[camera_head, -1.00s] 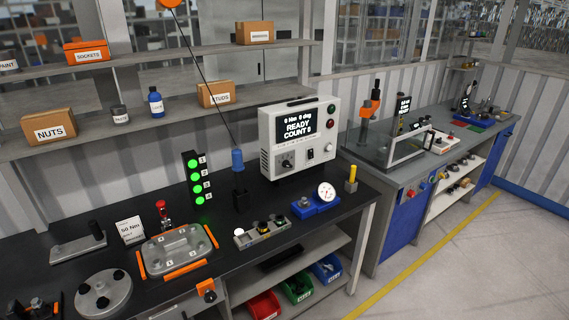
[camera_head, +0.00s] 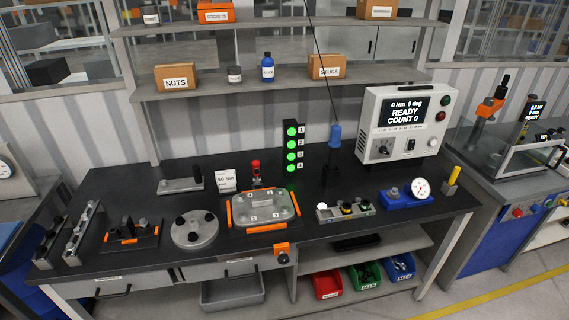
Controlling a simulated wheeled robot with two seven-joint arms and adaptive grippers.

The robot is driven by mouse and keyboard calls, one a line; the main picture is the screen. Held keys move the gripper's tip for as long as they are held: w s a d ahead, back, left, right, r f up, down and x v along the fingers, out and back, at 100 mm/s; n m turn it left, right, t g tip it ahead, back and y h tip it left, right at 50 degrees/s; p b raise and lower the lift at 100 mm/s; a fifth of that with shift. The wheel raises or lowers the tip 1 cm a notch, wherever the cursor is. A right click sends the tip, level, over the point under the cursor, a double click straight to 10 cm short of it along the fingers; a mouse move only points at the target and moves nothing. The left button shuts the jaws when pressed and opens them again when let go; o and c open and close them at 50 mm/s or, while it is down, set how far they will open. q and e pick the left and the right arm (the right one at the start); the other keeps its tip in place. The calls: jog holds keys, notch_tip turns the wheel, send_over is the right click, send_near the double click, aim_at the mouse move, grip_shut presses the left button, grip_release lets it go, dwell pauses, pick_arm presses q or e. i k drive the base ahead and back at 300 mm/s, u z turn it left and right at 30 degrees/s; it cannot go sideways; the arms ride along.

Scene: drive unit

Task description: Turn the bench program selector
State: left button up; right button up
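A white controller box (camera_head: 408,124) stands at the back right of the black bench. Its screen (camera_head: 407,111) reads "0 Nm 0 deg READY COUNT 0". A dark rotary knob (camera_head: 382,149) sits on a plate at the lower left of its front, and it looks like the selector. The knob's exact pointer setting is too small to read. A small switch (camera_head: 411,145) and a pale round knob (camera_head: 433,142) sit to its right. Neither of my grippers is in view.
A gauge on a blue base (camera_head: 405,198) and a switch block (camera_head: 345,210) lie in front. An orange knob (camera_head: 282,252) is on the bench edge.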

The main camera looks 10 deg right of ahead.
aim_at(382, 149)
jog(key=u, duration=0.3)
jog(key=k, duration=0.35)
jog(key=z, duration=1.1)
